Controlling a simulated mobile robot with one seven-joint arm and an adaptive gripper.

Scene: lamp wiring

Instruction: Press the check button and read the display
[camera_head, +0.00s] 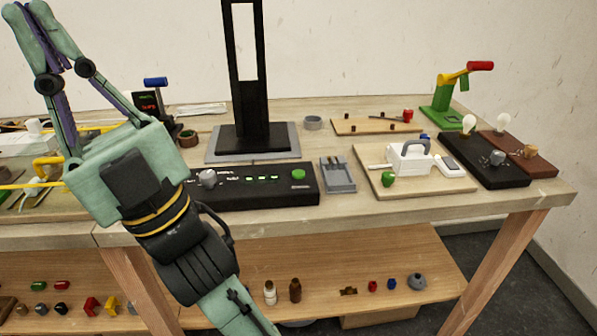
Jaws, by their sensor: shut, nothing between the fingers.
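A black console (285,196) lies along the front of the bench. It has a round green button (298,174) at its right end and small green lit marks (262,178) in a row. A grey knob (207,178) stands at its left. I cannot tell which control is the check button, and the marks are too small to read. A dark device (148,103) with a blue handle shows a small red display, also unreadable. My gripper (27,8) is shut and empty, raised at the upper left, away from the console. My arm hides the console's left end.
A tall black stand (250,135) rises behind the console. A grey tray (338,176) sits right of it. Further right are a wooden board (440,187) with a white fixture, bulb bases (485,170) and a green-yellow lever device (440,115). A lower shelf (350,262) holds small parts.

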